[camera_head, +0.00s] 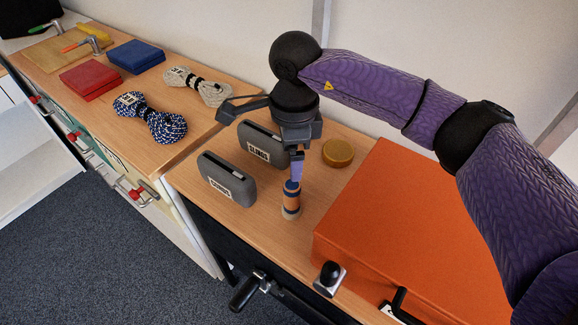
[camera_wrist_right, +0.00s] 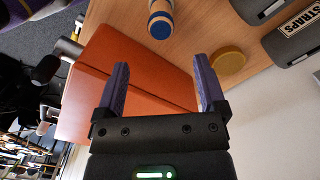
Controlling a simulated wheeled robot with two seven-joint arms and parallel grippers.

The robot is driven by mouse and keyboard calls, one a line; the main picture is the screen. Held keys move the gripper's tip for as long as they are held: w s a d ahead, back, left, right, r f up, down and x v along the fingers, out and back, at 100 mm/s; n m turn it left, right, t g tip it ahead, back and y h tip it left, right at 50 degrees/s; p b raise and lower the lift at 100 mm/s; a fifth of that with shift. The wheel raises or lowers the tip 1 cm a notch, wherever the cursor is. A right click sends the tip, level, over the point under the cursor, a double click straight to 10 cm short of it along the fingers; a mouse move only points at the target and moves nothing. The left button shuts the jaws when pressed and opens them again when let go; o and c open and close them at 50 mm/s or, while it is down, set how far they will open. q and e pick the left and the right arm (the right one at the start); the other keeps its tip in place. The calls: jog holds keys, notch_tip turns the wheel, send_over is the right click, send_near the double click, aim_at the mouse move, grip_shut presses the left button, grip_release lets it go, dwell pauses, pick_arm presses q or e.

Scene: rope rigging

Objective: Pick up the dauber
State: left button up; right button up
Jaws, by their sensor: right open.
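The dauber (camera_head: 291,202) appears to be the small upright cylinder with blue, orange and pale bands on the wooden top, left of the orange box. It also shows at the top of the right wrist view (camera_wrist_right: 160,20), beyond the fingertips and roughly centred between them. My right gripper (camera_head: 296,174) points down above the dauber in the head view, and one finger overlaps its top there. In the right wrist view my right gripper (camera_wrist_right: 162,75) is open, with nothing between its fingers. Contact with the dauber cannot be told. My left gripper is not in view.
A big orange box (camera_head: 420,215) stands right of the dauber. A round amber tin (camera_head: 338,153) lies behind it. Two grey cases (camera_head: 227,180) (camera_head: 262,146) stand to the left. Rope bundles (camera_head: 150,118) (camera_head: 197,86) lie farther left. The counter's front edge is close.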

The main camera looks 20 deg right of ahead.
aim_at(292, 184)
jog(key=shift+w+d+f, duration=0.1)
jog(key=shift+w+d, duration=0.1)
jog(key=f, duration=0.3)
jog(key=f+b, duration=0.1)
jog(key=f, duration=0.5)
jog(key=shift+s+a+f+b, duration=0.2)
jog(key=shift+s+f+b, duration=0.05)
jog(key=shift+f+b, duration=0.1)
jog(key=shift+r, duration=0.15)
jog(key=shift+c, duration=0.3)
grip_shut()
